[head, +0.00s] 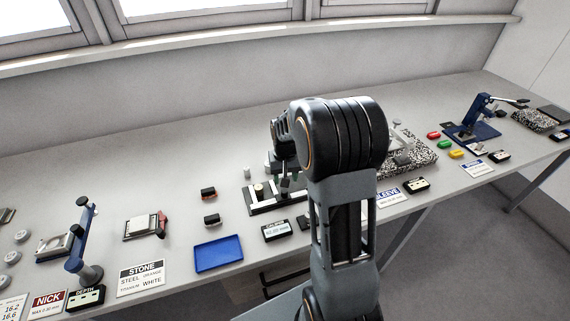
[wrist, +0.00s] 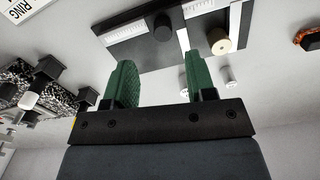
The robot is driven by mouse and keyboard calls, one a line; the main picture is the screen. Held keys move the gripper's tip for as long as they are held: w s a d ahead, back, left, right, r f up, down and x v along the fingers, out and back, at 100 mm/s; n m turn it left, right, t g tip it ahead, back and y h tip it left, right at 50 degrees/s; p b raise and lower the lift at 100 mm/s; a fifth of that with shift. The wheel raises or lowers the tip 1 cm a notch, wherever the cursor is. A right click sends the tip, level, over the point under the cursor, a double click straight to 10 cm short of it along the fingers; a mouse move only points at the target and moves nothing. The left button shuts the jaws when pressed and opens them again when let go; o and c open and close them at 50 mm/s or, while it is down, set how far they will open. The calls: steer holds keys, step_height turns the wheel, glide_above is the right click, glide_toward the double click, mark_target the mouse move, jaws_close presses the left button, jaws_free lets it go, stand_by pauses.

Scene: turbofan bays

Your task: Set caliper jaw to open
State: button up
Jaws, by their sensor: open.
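The caliper fixture shows in the head view (head: 272,206) as a dark base with pale parts, partly hidden by my arm. In the wrist view the caliper (wrist: 150,50) is a black plate with white scale strips, a black knob (wrist: 163,28) and a brass-coloured round knob (wrist: 221,42). My gripper (wrist: 160,58) has two green-padded fingers, spread apart with nothing between them. Its fingertips overlap the near edge of the plate in the picture; I cannot tell whether they touch it. In the head view my gripper (head: 286,172) is mostly hidden behind my arm. The display (head: 277,230) stands in front of the caliper.
A speckled plate (head: 412,160) is right of my arm. A blue lever press (head: 478,122) stands farther right.

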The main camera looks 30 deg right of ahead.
step_height(320, 180, up, 7)
stand_by(0.3)
steer(key=shift+f, duration=0.15)
stand_by(0.3)
